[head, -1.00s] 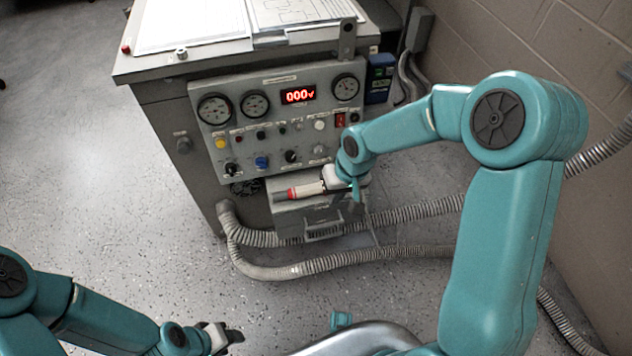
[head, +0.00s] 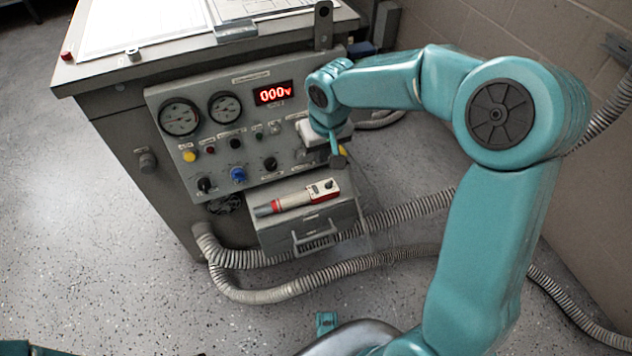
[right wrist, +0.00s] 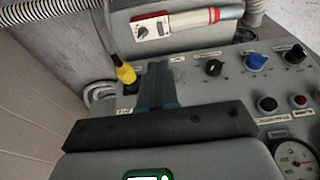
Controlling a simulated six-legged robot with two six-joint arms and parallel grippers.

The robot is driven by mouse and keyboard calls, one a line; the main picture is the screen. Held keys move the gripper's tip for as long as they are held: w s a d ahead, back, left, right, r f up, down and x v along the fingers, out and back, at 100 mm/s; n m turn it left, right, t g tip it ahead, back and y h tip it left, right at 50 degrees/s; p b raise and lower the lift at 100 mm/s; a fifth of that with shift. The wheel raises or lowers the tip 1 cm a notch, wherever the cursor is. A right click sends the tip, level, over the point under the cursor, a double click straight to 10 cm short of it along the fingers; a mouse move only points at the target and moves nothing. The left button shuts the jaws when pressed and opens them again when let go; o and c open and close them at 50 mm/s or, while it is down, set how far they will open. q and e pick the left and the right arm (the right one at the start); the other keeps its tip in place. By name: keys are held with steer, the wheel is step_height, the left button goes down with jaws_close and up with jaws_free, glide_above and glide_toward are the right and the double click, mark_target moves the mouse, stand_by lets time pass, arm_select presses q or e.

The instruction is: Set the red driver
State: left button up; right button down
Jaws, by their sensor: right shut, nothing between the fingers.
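The red driver (head: 300,197), a pale grey tool with a red band and a red-edged face with a knob, lies on top of the grey box (head: 268,240) on the front of the console. It also shows at the top of the right wrist view (right wrist: 188,24). My right gripper (head: 338,157) is shut and empty, above and right of the driver and apart from it, in front of the panel's right part. Its closed fingers (right wrist: 158,80) point toward the panel's lower edge in the right wrist view. My left gripper is out of view.
The console panel (head: 240,130) has gauges, knobs and a red display reading 000. A yellow plug on a cable (right wrist: 126,74) is close beside my right fingers. Ribbed conduits (head: 330,288) run along the floor. Papers (head: 140,25) lie on the console top.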

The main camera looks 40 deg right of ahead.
mark_target(318, 192)
steer(key=b+x, duration=0.1)
steer(key=x, duration=0.3)
steer(key=b+x, duration=0.2)
steer(key=x, duration=0.2)
steer(key=s+b+x, duration=0.1)
steer(key=b+x, duration=0.1)
steer(key=x, duration=0.3)
steer(key=shift+a+f, duration=0.1)
steer(key=shift+a, duration=0.1)
steer(key=shift+s+f, duration=0.15)
steer(key=shift+f, duration=0.35)
steer(key=shift+f+b, duration=0.1)
steer(key=shift+b, duration=0.25)
steer(key=shift+s+f+b, duration=0.1)
steer(key=shift+f+b, duration=0.25)
steer(key=shift+b, duration=0.05)
steer(key=shift+s+a, duration=0.1)
steer(key=shift+s, duration=0.05)
steer(key=shift+r, duration=0.15)
steer(key=shift+w+r+p, duration=0.25)
steer(key=shift+w+p, duration=0.3)
steer(key=shift+w, duration=0.15)
